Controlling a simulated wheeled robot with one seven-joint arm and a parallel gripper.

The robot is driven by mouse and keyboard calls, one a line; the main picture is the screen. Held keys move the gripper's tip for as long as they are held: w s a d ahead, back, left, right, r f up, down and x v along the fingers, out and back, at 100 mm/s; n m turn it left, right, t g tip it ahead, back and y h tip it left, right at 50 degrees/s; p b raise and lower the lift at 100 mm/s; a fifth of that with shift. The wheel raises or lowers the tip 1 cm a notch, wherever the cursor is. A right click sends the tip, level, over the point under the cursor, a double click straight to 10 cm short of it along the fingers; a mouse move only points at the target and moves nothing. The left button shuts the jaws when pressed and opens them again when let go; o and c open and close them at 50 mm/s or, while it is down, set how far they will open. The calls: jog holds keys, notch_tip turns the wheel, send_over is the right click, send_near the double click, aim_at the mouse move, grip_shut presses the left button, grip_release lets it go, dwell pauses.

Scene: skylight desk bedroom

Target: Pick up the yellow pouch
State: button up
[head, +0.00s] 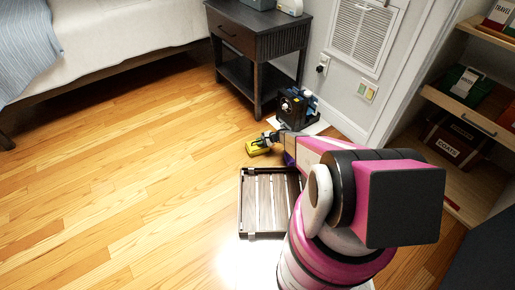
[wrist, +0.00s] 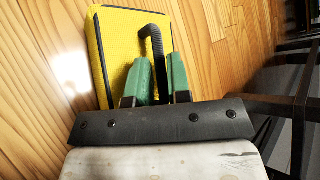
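The yellow pouch (head: 257,148) lies on the wooden floor, just in front of the dark nightstand. In the wrist view the pouch (wrist: 112,48) has a dark border and a black strap handle that curves up from it. My gripper (head: 268,138) is right at the pouch. In the wrist view my gripper's green fingers (wrist: 160,72) are close together, one on each side of the black strap, which fills the narrow gap between them. The lower part of the pouch is hidden behind the fingers and the dark palm bar.
A slatted wooden tray (head: 241,205) lies on the floor nearer to me, under my arm. The nightstand (head: 262,45) and a black-and-blue device (head: 292,107) stand close behind the pouch. Shelves (head: 460,105) are at right, the bed (head: 120,35) at upper left. The floor at left is clear.

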grip_shut()
jog(key=shift+r, duration=0.1)
jog(key=shift+r, duration=0.45)
notch_tip(320, 180, up, 4)
jog(key=shift+s+f, duration=0.1)
jog(key=shift+f, duration=0.15)
jog(key=s+a+r, duration=0.6)
jog(key=s+a, duration=0.1)
jog(key=s, duration=0.2)
jog(key=shift+r, duration=0.25)
